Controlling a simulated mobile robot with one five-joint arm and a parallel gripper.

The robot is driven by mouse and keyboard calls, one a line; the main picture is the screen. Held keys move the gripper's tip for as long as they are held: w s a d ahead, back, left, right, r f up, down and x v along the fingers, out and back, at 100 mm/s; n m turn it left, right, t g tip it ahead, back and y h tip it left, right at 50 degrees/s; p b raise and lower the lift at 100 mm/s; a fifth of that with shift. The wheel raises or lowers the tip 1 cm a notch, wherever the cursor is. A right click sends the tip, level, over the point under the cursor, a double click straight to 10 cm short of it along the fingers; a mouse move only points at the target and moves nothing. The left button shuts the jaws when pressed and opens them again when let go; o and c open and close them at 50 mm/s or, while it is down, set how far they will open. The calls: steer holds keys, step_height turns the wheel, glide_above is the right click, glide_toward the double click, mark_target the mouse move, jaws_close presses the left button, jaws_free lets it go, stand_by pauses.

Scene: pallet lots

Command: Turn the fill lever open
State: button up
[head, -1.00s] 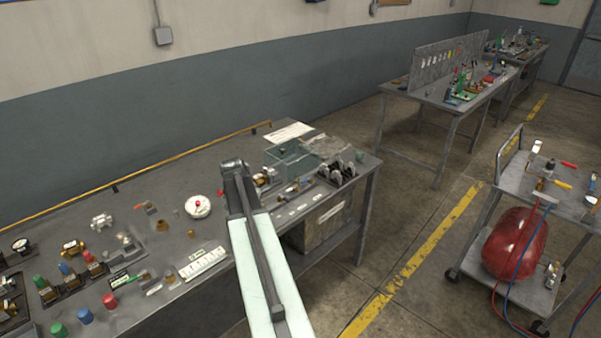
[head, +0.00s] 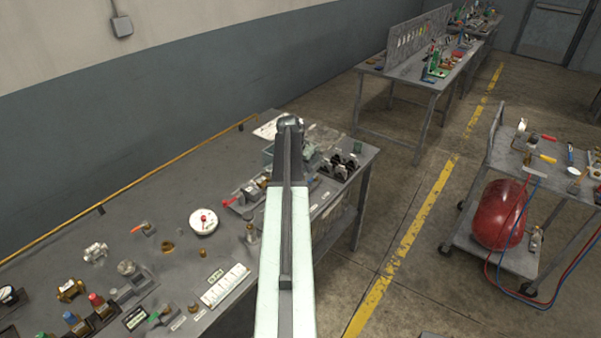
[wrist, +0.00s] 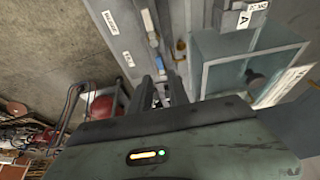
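No lever in view carries a readable fill label, so I cannot tell which one is the fill lever. A red-handled lever valve (head: 140,228) lies on the bench, and another red lever (head: 230,203) shows left of my arm. On the cart, small valves with a yellow handle (head: 547,158) and a blue handle (head: 570,152) sit on top. My gripper (wrist: 163,90) shows two dark fingers with a gap between them in the wrist view, and nothing is visibly held. In the head view its fingers are hidden behind my arm, which reaches over the bench's far end.
The grey bench (head: 130,195) holds a white round dial (head: 203,221), a white labelled strip (head: 225,285) and several fittings. A glassy bin (wrist: 235,75) is right of my fingers in the wrist view. The cart (head: 500,165) carries a red tank (head: 499,213). Floor between them is clear.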

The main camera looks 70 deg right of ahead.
mark_target(311, 179)
steer(key=b+x, duration=0.7)
steer(key=x, duration=0.1)
steer(key=shift+r, duration=0.1)
